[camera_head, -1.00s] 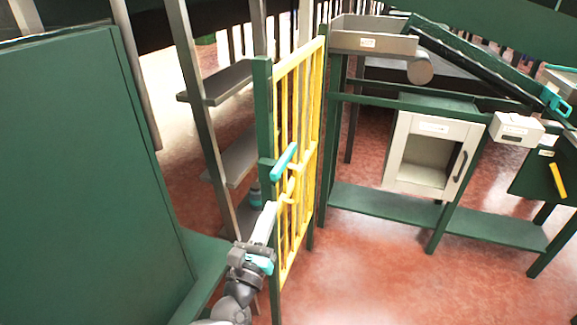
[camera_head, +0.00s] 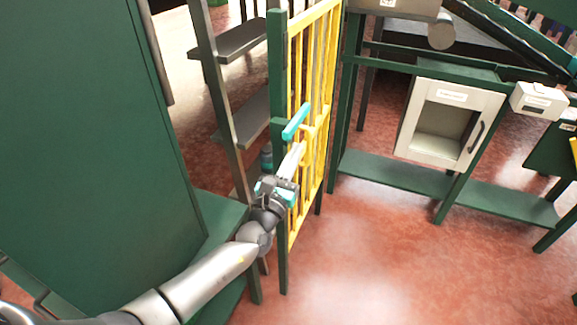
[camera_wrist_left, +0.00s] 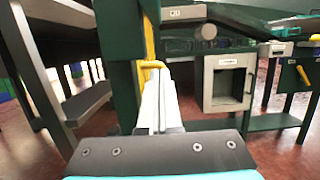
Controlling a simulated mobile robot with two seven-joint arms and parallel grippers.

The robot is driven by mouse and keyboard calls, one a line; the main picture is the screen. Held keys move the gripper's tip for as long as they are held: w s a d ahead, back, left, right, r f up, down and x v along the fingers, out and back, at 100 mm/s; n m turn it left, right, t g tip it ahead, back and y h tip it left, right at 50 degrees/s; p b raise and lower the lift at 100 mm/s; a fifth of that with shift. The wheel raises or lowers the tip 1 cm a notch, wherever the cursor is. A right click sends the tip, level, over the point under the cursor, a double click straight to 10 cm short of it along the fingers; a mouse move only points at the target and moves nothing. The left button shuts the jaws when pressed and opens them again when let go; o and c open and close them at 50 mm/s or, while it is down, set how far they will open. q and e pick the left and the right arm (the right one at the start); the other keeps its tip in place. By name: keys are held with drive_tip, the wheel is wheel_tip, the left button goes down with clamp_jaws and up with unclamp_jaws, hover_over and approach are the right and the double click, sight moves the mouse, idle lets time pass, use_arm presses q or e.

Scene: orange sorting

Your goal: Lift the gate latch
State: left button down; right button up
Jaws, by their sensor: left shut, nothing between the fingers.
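The yellow barred gate (camera_head: 318,75) stands beside a green post (camera_head: 279,110). A teal latch bar (camera_head: 296,121) slants across the gate's near edge at mid height. A short yellow handle (camera_head: 309,132) sits just beside and below it. My left gripper (camera_head: 298,149) is shut and empty, its fingers pointing up just below the latch. In the left wrist view the shut fingers (camera_wrist_left: 161,88) reach up to the bent yellow handle (camera_wrist_left: 152,64); I cannot tell whether they touch it. The teal latch cannot be made out there. My right gripper is not in view.
A large green panel (camera_head: 85,130) fills the left side. Grey shelves (camera_head: 243,40) stand behind the gate post. A pale open-fronted box (camera_head: 445,120) hangs on a green frame at the right. The red floor (camera_head: 370,255) in front is clear.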

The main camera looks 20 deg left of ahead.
sight(297, 120)
use_arm(q)
drive_tip(key=w+r, duration=0.2)
drive_tip(key=w+r+p, duration=0.1)
drive_tip(key=w+r, duration=0.1)
drive_tip(key=r, duration=0.1)
drive_tip(key=shift+d, duration=0.1)
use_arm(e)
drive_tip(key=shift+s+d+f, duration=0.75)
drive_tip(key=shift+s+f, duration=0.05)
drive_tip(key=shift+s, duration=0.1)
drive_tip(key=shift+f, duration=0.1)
